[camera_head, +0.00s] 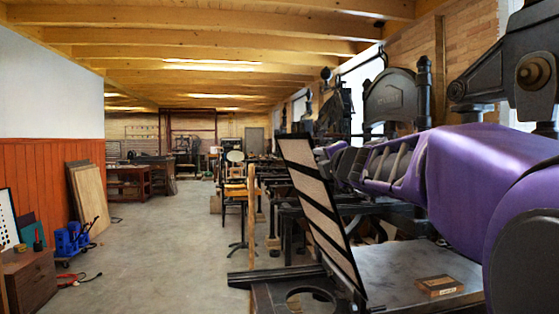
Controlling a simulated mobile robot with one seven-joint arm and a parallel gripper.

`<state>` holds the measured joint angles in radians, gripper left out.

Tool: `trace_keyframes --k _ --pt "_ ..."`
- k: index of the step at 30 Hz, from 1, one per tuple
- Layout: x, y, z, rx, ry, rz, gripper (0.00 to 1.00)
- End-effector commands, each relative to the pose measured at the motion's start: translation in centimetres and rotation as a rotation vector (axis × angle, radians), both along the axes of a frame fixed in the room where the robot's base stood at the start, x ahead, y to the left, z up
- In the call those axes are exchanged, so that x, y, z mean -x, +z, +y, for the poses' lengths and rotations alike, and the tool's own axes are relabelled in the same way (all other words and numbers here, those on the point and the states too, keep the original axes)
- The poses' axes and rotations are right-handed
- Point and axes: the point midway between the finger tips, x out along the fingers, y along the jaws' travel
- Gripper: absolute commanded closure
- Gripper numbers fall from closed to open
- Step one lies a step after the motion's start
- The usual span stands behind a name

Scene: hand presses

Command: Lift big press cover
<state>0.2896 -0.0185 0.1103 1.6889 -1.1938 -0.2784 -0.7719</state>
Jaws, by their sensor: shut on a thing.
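The big press cover (322,215) is a flat, pale panel with a dark frame and dark slanting bars. It stands steeply tilted over the left end of the press bed (408,268), its lower edge near the bed and its top leaning left. My gripper (326,158) is at the cover's upper right edge, reached by my purple arm from the right. It is shut on that edge. The fingertips are small and partly hidden by the cover, so the exact contact is hard to see.
A small brown block (438,285) lies on the press bed. More dark presses (395,98) stand behind along the right wall. A brown cabinet (28,280), a blue cart (72,240) and leaning boards (88,198) are at the left. The grey floor (165,255) between is clear.

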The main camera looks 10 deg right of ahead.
Motion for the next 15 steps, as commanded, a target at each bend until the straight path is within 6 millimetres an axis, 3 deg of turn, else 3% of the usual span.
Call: trace_keyframes --k 12,13,15 --pt "-0.01 -0.04 0.05 -0.004 0.001 0.001 1.0" --pt "-0.01 -0.05 0.05 -0.004 0.001 0.001 0.6" --pt "-0.01 -0.05 0.04 -0.003 0.001 0.001 0.48"
